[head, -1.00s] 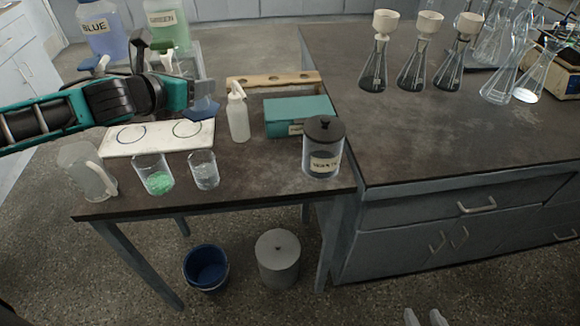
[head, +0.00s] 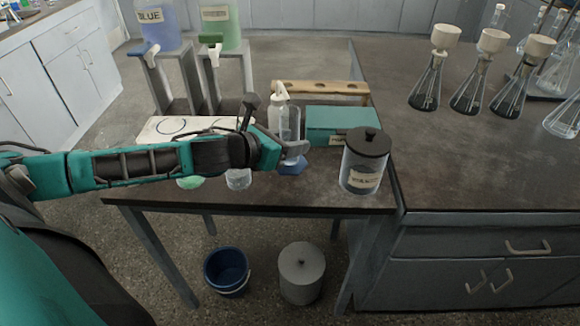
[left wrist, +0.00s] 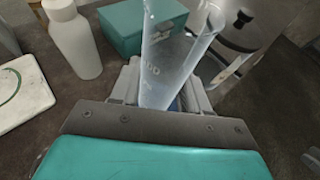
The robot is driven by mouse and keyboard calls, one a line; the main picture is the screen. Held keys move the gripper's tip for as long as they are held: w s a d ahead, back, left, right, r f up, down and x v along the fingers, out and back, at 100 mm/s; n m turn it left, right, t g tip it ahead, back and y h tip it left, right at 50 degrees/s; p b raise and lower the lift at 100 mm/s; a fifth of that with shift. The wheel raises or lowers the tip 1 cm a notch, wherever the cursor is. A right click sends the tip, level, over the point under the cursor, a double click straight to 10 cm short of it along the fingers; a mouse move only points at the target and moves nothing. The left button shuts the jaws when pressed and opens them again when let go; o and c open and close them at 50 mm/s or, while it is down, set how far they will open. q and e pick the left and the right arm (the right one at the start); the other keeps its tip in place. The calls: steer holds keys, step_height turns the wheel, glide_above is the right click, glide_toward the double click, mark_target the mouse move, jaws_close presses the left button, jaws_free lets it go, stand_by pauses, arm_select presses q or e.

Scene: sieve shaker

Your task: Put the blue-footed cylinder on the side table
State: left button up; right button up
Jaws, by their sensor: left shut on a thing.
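The blue-footed cylinder is clear, with a blue foot (head: 291,167) under my left gripper (head: 293,148). My left gripper is shut on the cylinder, which stands about upright over the side table (head: 325,188), left of the lidded jar. Whether the foot touches the tabletop, I cannot tell. In the left wrist view the clear graduated cylinder (left wrist: 165,60) rises between the fingers (left wrist: 165,92), its foot mostly hidden below. My right gripper is not in view.
My arm partly covers a white mat (head: 160,128) and two beakers. The front strip of the table is clear.

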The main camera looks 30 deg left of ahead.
mark_target(290, 163)
arm_select(q)
steer(key=shift+f+b, duration=0.5)
steer(key=shift+f, duration=2.4)
steer(key=shift+f, duration=0.1)
steer(key=o, duration=1.2)
steer(key=shift+f, duration=0.1)
